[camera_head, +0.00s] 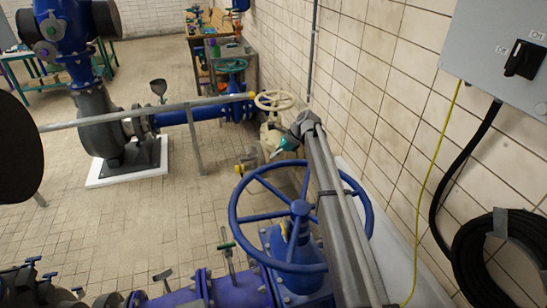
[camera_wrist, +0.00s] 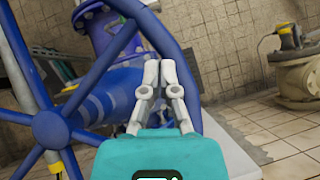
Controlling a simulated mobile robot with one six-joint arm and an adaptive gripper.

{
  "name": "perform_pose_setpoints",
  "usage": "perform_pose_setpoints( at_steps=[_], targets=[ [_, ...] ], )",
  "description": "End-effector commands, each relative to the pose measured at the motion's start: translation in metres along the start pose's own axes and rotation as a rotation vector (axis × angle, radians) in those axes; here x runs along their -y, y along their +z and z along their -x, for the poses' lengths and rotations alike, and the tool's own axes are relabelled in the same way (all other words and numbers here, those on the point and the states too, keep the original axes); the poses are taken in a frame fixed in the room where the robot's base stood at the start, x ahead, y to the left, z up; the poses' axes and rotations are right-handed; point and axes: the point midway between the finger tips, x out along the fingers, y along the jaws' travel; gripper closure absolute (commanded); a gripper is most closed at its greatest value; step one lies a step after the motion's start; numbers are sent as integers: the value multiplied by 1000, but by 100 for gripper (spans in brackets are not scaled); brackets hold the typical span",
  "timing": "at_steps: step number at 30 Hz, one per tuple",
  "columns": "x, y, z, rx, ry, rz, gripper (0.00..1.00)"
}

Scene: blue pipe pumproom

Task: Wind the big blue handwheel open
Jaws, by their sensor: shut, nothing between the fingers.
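The big blue handwheel (camera_head: 299,208) lies nearly flat on its blue valve in the middle of the head view, its spokes and round hub visible. My arm crosses in front of the right part of its rim. My gripper (camera_head: 277,153) is small in this view, above and beyond the wheel's far side. In the wrist view the handwheel's hub (camera_wrist: 50,128) is at left and its rim curves down behind my fingers. My gripper (camera_wrist: 160,66) is shut and empty, fingertips close together near the rim. Whether they touch it I cannot tell.
A tiled wall with a grey switch box (camera_head: 500,50) and coiled black hose (camera_head: 500,265) is at right. A smaller cream handwheel (camera_head: 273,100) stands beyond the big wheel. A grey rail (camera_head: 150,115) crosses at left. Tiled floor (camera_head: 150,220) is open left.

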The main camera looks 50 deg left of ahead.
Motion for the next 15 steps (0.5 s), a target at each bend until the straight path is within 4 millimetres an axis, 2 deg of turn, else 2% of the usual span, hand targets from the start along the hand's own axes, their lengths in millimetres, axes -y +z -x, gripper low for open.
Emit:
perform_pose_setpoints(
  at_steps=[1,6,15],
  targets=[
    [2,3,7,0,0,0,100],
    [6,4,16,0,-1,-1,100],
    [8,2,21,0,-2,-3,100]
  ],
)
